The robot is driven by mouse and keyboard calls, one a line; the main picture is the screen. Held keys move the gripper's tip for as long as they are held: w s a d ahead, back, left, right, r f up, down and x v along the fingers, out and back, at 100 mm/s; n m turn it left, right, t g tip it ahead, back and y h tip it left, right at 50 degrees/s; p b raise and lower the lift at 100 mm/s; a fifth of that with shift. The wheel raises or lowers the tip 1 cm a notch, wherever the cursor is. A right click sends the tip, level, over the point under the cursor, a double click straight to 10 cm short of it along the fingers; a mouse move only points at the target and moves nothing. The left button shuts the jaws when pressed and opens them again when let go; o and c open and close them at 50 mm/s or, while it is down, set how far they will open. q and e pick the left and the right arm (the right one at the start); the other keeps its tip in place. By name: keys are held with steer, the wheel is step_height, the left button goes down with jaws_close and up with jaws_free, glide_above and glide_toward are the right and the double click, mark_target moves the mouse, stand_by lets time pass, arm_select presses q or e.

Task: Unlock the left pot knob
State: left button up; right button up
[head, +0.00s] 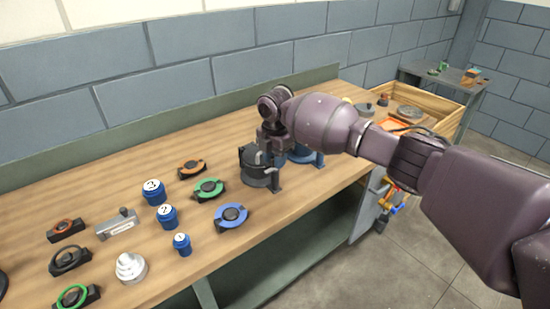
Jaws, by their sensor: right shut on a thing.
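The left pot (256,172) is a dark grey metal pot on a stand near the front edge of the wooden bench. My right gripper (269,149) is lowered at its top right side, shut on what appears to be its knob. The knob itself is hidden by the jaws. A second pot (301,154) with a blue base stands just to the right, partly hidden behind my right arm. My left gripper is out of view.
Blue numbered cylinders (154,192) and round parts with green (208,188), orange (191,168) and blue rings (231,216) lie left of the pots. A stepped silver cone (131,267) stands nearer. A wooden tray (445,117) with parts is at right.

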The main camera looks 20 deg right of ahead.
steer(key=o, duration=0.9)
step_height(320, 180, up, 11)
steer(key=shift+f, duration=0.1)
stand_by(0.3)
